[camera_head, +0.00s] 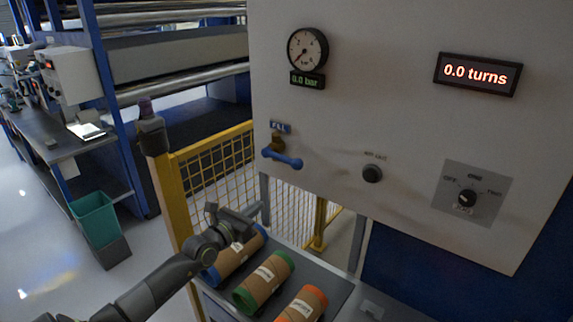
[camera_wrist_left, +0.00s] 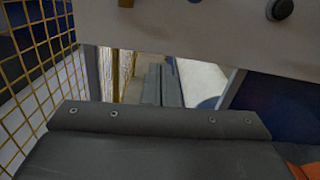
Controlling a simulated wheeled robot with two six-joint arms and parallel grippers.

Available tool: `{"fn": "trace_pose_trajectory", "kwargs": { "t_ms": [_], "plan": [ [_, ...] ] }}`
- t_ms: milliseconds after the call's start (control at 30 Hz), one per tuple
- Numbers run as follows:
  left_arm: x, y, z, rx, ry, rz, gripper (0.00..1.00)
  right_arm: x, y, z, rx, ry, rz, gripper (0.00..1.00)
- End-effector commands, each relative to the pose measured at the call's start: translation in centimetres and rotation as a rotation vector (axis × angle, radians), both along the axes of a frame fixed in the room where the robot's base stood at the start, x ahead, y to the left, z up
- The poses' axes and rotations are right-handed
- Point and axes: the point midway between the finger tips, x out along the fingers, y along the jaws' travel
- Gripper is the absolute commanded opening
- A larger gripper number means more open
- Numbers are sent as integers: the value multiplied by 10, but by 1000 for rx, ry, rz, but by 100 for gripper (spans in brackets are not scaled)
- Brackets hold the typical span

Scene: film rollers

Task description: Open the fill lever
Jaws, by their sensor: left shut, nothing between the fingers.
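The fill lever (camera_head: 284,159) is a blue handle on a brass valve body (camera_head: 278,144), under a blue label on the pale panel. It lies nearly level, tilted slightly down to the right. My left gripper (camera_head: 257,211) is below and left of the lever, apart from it, just above the blue-ended roll. It is shut and empty. My right gripper is not in view.
The panel (camera_head: 400,120) carries a gauge (camera_head: 307,49) with a 0.0 bar display, a 0.0 turns display (camera_head: 477,74), a dark knob (camera_head: 372,173) and a selector switch (camera_head: 467,198). Blue-, green- (camera_head: 263,283) and orange-ended (camera_head: 303,306) rolls lie below. A yellow mesh fence (camera_head: 215,160) stands left.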

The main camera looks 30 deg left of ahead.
Motion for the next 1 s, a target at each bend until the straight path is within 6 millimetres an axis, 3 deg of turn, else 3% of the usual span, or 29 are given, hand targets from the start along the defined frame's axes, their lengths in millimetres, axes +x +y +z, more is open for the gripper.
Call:
{"fn": "trace_pose_trajectory", "kwargs": {
  "t_ms": [133, 567, 767, 1000],
  "plan": [
    [1, -4, 14, 62, -20, -12, 0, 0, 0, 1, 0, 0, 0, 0],
    [5, -4, 14, 66, -23, -13, 0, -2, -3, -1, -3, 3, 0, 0],
    [27, -6, 13, 65, -26, -13, 0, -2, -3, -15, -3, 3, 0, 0],
    [68, -9, 14, 63, -25, -12, 0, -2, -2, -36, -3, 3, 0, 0]
  ]
}}
